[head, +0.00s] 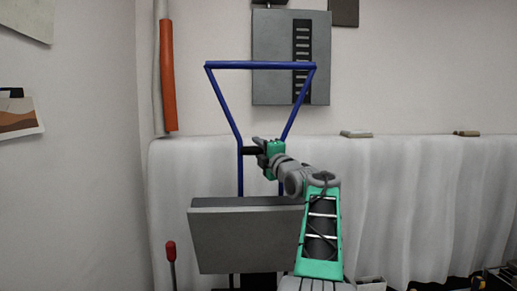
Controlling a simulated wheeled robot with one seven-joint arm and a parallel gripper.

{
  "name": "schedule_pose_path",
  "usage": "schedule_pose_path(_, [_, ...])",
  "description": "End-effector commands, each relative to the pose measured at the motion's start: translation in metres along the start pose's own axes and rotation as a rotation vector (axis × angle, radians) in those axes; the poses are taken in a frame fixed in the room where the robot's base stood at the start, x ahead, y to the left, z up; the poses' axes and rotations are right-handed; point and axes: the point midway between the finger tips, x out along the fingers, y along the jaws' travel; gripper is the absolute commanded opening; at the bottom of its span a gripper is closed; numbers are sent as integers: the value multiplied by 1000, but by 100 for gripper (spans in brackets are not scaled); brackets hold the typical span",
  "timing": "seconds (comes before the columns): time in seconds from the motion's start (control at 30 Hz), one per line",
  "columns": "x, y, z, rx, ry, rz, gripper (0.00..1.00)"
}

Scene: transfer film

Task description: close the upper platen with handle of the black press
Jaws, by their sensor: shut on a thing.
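The press shows in the head view with its grey, slab-like upper platen (240,240) tilted up and facing me. A blue tubular frame (260,65) rises behind the platen and widens to a flat top bar. A short black crosspiece (249,151) sits between its two uprights. My green and grey gripper (261,149) is shut on this black crosspiece, above the platen. The fingertips are small and partly hidden by the wrist. The lower part of the press is mostly cut off by the bottom edge, and my arm covers the platen's right end.
A white draped surface (420,200) spans the back, with small blocks (356,134) on top. A grey panel (275,80) and an orange tube (168,75) are on the wall. A red-tipped lever (171,250) stands left of the platen. Small items lie at lower right.

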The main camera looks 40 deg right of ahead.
Motion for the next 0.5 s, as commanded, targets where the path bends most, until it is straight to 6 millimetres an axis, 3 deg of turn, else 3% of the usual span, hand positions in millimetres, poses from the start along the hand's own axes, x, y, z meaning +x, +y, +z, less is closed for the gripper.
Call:
schedule_pose_path(0.17, [0,0,0,1,0,-1,0])
schedule_pose_path(0.5, [0,0,0,1,1,-1,0])
